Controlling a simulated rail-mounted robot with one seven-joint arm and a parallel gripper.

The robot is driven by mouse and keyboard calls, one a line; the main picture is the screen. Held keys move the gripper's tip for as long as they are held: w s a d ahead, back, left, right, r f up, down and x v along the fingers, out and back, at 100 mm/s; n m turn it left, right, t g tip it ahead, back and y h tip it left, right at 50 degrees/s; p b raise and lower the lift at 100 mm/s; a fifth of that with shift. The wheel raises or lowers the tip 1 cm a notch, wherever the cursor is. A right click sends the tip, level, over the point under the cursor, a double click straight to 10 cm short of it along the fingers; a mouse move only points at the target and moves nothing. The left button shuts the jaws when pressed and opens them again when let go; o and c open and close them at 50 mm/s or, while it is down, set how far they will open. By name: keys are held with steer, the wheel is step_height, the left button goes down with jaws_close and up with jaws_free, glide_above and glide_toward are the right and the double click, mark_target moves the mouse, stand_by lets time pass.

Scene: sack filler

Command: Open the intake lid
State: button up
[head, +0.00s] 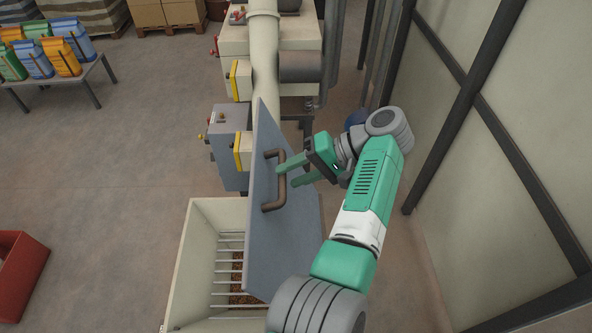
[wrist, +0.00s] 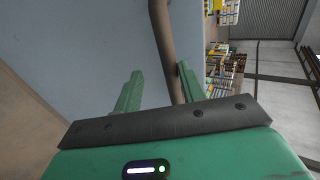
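The intake lid (head: 262,220) is a blue-grey plate standing up steeply tilted over the right side of the cream intake box (head: 180,275). A brown bar handle (head: 268,207) is on its face. Under the lid, the box's open part shows metal grate bars (head: 228,268) with brown material below. My gripper (head: 287,175) is at the handle, fingers apart. In the wrist view, the handle (wrist: 162,38) runs between the two green fingers (wrist: 158,88), close to the right one. Whether a finger touches it I cannot tell. The lid's face (wrist: 90,45) fills the view's upper left.
The filling machine (head: 240,115) with its pipe and yellow-edged boxes stands behind the lid. A wall with dark steel beams (head: 440,150) is close on the right. A red bin (head: 20,275) and a table of colourful bags (head: 60,75) are on the left, with clear floor between.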

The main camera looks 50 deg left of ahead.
steer(key=shift+r, duration=0.15)
steer(key=s+d+r+p, duration=0.1)
steer(key=s+d+r, duration=0.4)
steer(key=s+d, duration=0.4)
steer(key=s, duration=0.4)
steer(key=shift+d, duration=0.15)
stand_by(0.5)
